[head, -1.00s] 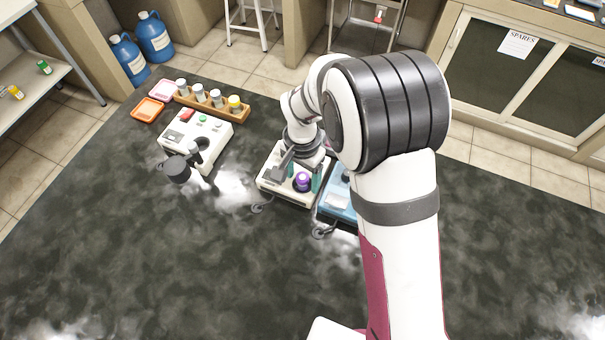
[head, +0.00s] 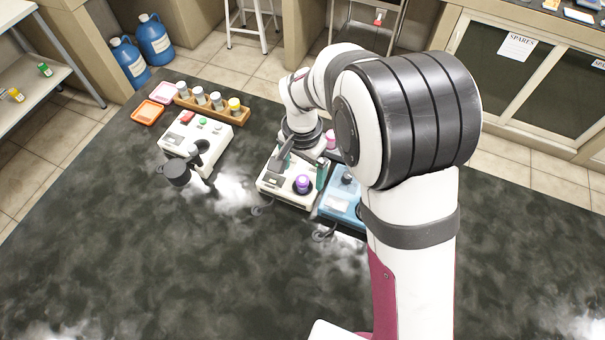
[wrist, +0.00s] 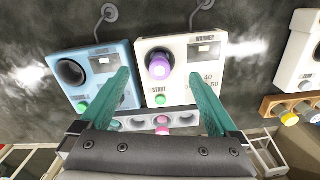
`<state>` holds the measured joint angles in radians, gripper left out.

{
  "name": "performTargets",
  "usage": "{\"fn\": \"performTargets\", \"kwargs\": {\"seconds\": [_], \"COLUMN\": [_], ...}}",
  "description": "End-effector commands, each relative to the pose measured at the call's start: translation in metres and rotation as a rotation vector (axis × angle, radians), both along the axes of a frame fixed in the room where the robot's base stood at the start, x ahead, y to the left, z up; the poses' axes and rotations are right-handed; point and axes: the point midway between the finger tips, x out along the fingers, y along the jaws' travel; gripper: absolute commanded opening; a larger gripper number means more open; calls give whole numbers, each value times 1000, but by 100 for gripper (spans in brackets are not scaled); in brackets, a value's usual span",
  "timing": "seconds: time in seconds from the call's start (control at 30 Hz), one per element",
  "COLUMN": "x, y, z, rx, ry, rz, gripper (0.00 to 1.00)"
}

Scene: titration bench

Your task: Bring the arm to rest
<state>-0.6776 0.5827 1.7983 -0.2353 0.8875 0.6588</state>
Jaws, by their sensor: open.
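My gripper (head: 304,163) is above the back of the white warmer (head: 272,184), pointing down. In the wrist view its two teal fingers (wrist: 160,80) are spread wide with nothing between them. A purple-capped vial (head: 303,183) sits in the warmer's round well, apart from the fingers; it also shows in the wrist view (wrist: 160,66). The warmer's green start button (wrist: 160,99) shows between the fingers in the wrist view. My arm hides part of the bench on the right.
A blue device (head: 339,204) stands right beside the warmer. A grey rack (wrist: 137,122) with a pink-topped item lies behind them. At the left are another white device (head: 210,136), a wooden vial rack (head: 222,108) and an orange tray (head: 147,112). The front bench (head: 150,270) is clear.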

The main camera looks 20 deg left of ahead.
Motion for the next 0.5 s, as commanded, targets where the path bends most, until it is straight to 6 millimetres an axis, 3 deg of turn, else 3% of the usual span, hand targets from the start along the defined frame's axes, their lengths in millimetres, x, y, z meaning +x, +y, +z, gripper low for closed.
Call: {"fn": "performTargets", "kwargs": {"seconds": [0.2, 0.5], "x": [0, 0], "y": [0, 0], "z": [20, 23], "rx": [0, -1], "ry": [-1, 0], "rz": [0, 0], "gripper": [96, 96]}}
